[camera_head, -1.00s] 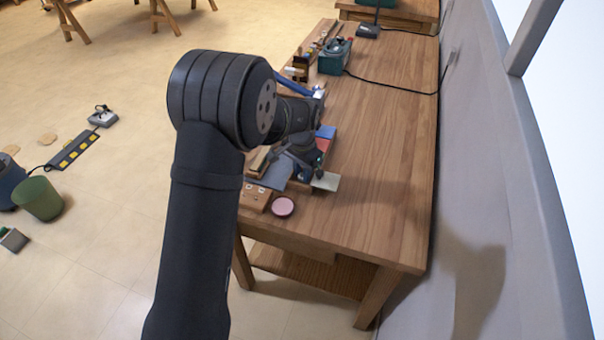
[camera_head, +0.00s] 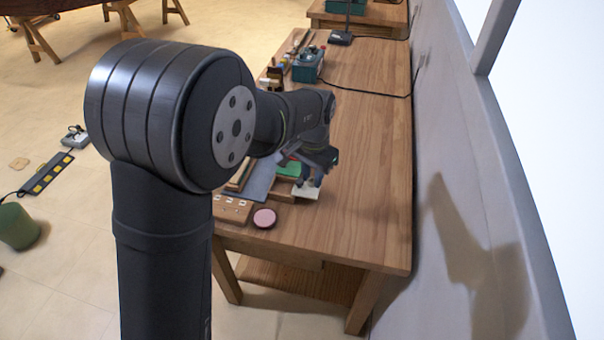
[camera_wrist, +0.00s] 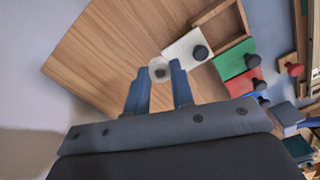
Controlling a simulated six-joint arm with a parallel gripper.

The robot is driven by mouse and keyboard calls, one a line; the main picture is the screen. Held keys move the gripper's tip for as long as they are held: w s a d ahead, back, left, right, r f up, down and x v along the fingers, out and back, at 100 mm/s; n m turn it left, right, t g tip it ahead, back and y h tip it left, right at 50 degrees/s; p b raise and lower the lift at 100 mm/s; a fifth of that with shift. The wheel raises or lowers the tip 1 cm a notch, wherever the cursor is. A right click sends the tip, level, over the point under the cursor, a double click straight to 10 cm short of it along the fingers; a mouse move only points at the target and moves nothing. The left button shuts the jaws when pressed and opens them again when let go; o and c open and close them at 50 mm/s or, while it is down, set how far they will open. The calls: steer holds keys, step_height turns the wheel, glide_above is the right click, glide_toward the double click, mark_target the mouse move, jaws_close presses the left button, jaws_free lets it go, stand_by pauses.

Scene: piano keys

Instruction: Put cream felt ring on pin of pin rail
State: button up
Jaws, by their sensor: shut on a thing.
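My gripper (camera_wrist: 158,76) points over the table with its two blue fingers around a small cream felt ring (camera_wrist: 159,69). In the head view my gripper (camera_head: 316,172) is at the far end of the arm, above the white panel; the ring cannot be made out there. I cannot surely identify the pin rail; a wooden block with several small white marks (camera_head: 233,209) lies at the table's front left corner.
A wooden tray holds a white panel (camera_wrist: 186,48), a green panel (camera_wrist: 237,61) and a red panel (camera_wrist: 245,82), with dark knobs. A red knob (camera_wrist: 294,69) stands farther right. A pink disc (camera_head: 264,218) lies near the front edge. The table's right side (camera_head: 370,210) is clear.

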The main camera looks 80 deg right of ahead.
steer(key=w+a+f+n, duration=0.1)
steer(key=w+a, duration=0.1)
steer(key=w, duration=0.7)
steer(key=w+a+f+n, duration=0.1)
steer(key=w+a+n, duration=0.1)
steer(key=w, duration=0.7)
steer(key=w+a+f+n, duration=0.1)
steer(key=w+a, duration=0.2)
steer(key=w, duration=0.6)
steer(key=shift+w+a+f, duration=0.1)
steer(key=shift+w+a, duration=0.05)
steer(key=shift+f, duration=2.25)
steer(key=shift+f, duration=1.05)
steer(key=o, duration=1.3)
steer(key=shift+c, duration=0.2)
steer(key=shift+r, duration=0.15)
